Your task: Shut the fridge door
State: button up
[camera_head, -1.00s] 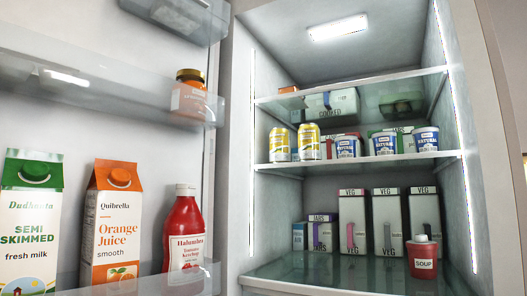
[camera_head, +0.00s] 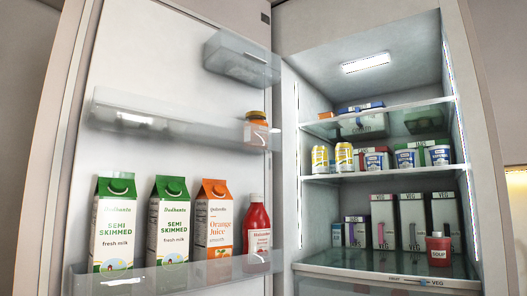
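The fridge door (camera_head: 180,150) stands wide open on the left of the head view, its inner side with clear shelves facing me. It joins the lit fridge (camera_head: 320,190) along the fridge's left side. The fridge inside is open to view on the right. The door's lower shelf holds two milk cartons (camera_head: 168,222), an orange juice carton (camera_head: 213,226) and a ketchup bottle (camera_head: 257,232). A small orange-lidded jar (camera_head: 256,130) stands on the shelf above. My gripper is not in view.
Inside the fridge are yellow cans (camera_head: 343,158), white-and-blue tubs (camera_head: 377,161), several veg boxes (camera_head: 412,222) and a red soup pot (camera_head: 438,249) near the shelf's front. A clear lidded box (camera_head: 240,60) is on the upper door. The door's left edge is visible.

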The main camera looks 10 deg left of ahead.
aim_at(143, 88)
jog(key=u, duration=1.8)
jog(key=i+u, duration=0.2)
jog(key=u, duration=0.15)
jog(key=i+u, duration=0.2)
jog(key=u, duration=0.15)
jog(key=i+l+u, duration=0.15)
jog(key=u, duration=0.2)
jog(key=i+l, duration=0.2)
jog(key=i, duration=0.25)
jog(key=i+l, duration=0.15)
jog(key=i, duration=0.3)
jog(key=i+l, duration=0.2)
jog(key=i, duration=0.2)
jog(key=i+j+z, duration=0.15)
jog(key=i, duration=0.55)
jog(key=i+j+z, duration=0.15)
jog(key=i, duration=0.6)
jog(key=z, duration=4.4)
jog(key=u, duration=0.35)
jog(key=i+l, duration=0.05)
